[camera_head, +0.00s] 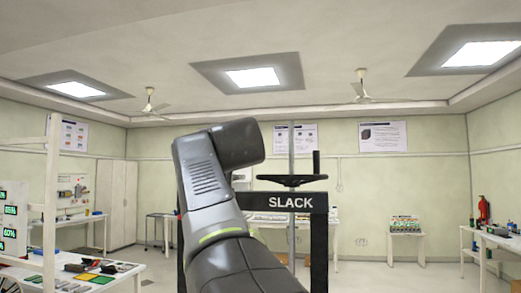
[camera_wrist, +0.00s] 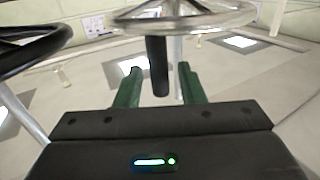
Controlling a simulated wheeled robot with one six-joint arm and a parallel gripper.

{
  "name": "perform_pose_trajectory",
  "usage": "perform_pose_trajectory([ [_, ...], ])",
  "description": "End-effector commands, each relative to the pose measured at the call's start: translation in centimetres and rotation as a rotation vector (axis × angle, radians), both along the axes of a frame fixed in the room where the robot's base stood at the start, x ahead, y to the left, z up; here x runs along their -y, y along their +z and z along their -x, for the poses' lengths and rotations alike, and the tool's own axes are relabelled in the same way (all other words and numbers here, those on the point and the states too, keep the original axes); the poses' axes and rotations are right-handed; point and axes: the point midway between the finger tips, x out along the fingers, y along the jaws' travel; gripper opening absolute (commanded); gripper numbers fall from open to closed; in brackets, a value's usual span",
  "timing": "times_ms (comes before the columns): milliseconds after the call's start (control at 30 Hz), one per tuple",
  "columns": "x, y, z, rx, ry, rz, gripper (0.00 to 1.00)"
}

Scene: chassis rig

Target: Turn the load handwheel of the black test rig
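The black test rig (camera_head: 319,245) stands ahead in the head view, with "SLACK" on its crossbar. A black handwheel (camera_head: 292,180) lies flat above the crossbar, with an upright black handle (camera_head: 316,163) at its right. My arm covers the rig's left part and hides my gripper there. In the wrist view my gripper (camera_wrist: 160,68) has its green fingers apart. A dark peg (camera_wrist: 157,66) shows between them, with gaps on both sides; I cannot tell its depth. A pale, shiny wheel (camera_wrist: 222,20) is at the top and a black wheel (camera_wrist: 40,47) at the left.
A thin grey pole (camera_head: 291,145) rises behind the handwheel. A white table with coloured trays (camera_head: 91,278) is at the left, beside a pale upright frame (camera_head: 50,190). A table with equipment (camera_head: 404,226) and a fire extinguisher (camera_head: 484,209) are at the right. Floor right of the rig is clear.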

Motion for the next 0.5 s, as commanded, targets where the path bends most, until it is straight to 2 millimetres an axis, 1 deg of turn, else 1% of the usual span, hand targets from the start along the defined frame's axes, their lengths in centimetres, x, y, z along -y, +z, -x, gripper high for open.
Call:
perform_pose_trajectory([
  [100, -0.10, 0.05, -0.50, 0.001, -0.001, 0.000, 0.36],
  [367, -0.14, -0.02, -0.57, 0.001, 0.000, 0.000, 0.36],
  [400, -0.13, -0.02, -0.56, 0.001, 0.000, 0.000, 0.28],
  [467, -0.14, -0.02, -0.56, 0.001, 0.000, 0.000, 0.16],
  [500, -0.14, -0.02, -0.56, 0.001, 0.000, 0.000, 0.08],
])
